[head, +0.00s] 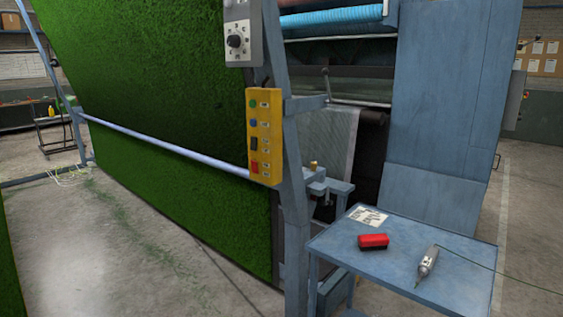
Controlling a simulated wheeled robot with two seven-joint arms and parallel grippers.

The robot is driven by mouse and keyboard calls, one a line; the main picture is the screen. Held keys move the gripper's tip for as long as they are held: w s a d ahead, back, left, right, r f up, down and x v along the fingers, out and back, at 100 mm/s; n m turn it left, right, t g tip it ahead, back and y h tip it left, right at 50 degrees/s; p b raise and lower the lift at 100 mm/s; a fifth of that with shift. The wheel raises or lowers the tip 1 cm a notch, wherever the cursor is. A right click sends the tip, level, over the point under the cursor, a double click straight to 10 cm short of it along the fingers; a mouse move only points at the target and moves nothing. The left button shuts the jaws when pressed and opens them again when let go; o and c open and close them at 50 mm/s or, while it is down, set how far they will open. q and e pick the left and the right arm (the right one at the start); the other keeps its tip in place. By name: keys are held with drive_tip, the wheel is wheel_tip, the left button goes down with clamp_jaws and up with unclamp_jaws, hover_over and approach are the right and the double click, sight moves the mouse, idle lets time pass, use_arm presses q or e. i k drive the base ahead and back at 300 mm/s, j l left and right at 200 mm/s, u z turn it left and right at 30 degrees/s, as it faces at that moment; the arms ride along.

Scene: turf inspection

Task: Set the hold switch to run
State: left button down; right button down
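A yellow control panel (265,178) hangs on the blue machine post in the head view. It carries a green button (253,104), a blue button (253,123), a black switch (254,143) and a red control (254,167), each with a small label beside it. The labels are too small to read, so I cannot tell which control is the hold switch or how it is set. Above it, a grey box (243,20) has a round black dial (235,41) with marks around it. Neither of my grippers is in view.
A blue side table (400,232) at the lower right holds a red block-like object (373,241), a grey corded tool (427,262) and a printed sheet (369,216). A green turf sheet (160,70) and a metal bar (170,146) fill the left. Open floor lies at lower left.

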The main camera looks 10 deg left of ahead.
sight(255, 167)
drive_tip(key=i+u, duration=0.1)
drive_tip(key=i, duration=1.05)
drive_tip(key=i+j, duration=0.15)
drive_tip(key=j, duration=0.15)
drive_tip(key=i+j, duration=0.1)
drive_tip(key=j, duration=0.2)
drive_tip(key=i+j, duration=0.15)
drive_tip(key=j, duration=0.15)
